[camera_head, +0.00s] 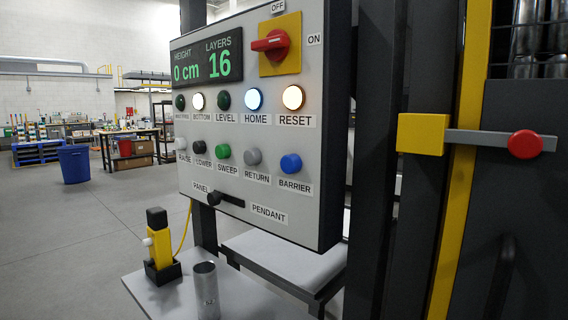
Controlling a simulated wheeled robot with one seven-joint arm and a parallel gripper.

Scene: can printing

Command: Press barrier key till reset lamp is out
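The grey control panel (205,138) hangs in the middle of the head view. The blue round barrier key (291,163) is at its lower right, above the label "BARRIER". The reset lamp (293,98) at the right of the lamp row is lit warm white. The home lamp (254,99) and the bottom lamp (198,101) are lit too; the level lamp (223,100) and the leftmost lamp are dark. The display (207,64) reads height 0 cm and layers 16. My gripper is not in view, and nothing touches the barrier key.
A red rotary switch (271,43) sits on a yellow plate. Below the panel, a shelf (240,306) holds a yellow pendant (160,245) and a metal can (206,290). Dark posts and a yellow bracket with a red knob (525,144) stand at right. Open floor lies at left.

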